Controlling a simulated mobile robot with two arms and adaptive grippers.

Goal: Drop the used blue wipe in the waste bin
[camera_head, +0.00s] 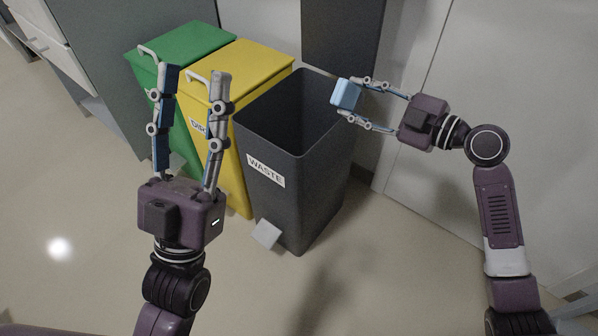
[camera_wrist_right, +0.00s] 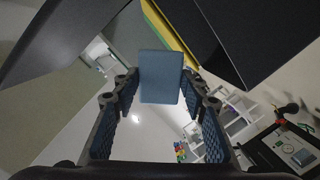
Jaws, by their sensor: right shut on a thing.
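The blue wipe (camera_head: 345,94) is a small light-blue block in the head view. My right gripper (camera_head: 354,99) is shut on it, with the wipe between its fingertips. In the right wrist view the wipe (camera_wrist_right: 160,77) stands upright between the two fingers. The waste bin (camera_head: 300,195) is dark grey, open-topped and labelled WASTE. The wipe shows at the bin's right rim, apparently above the opening; its exact height is hard to tell. My left gripper (camera_head: 195,76) is open and empty, in front of the green and yellow bins.
A yellow bin (camera_head: 245,70) and a green bin (camera_head: 185,42), both lidded with pale handles, stand left of the waste bin. A grey pedal (camera_head: 267,234) juts from the waste bin's front. Pale cabinet panels (camera_head: 490,90) stand behind. The floor in front is clear.

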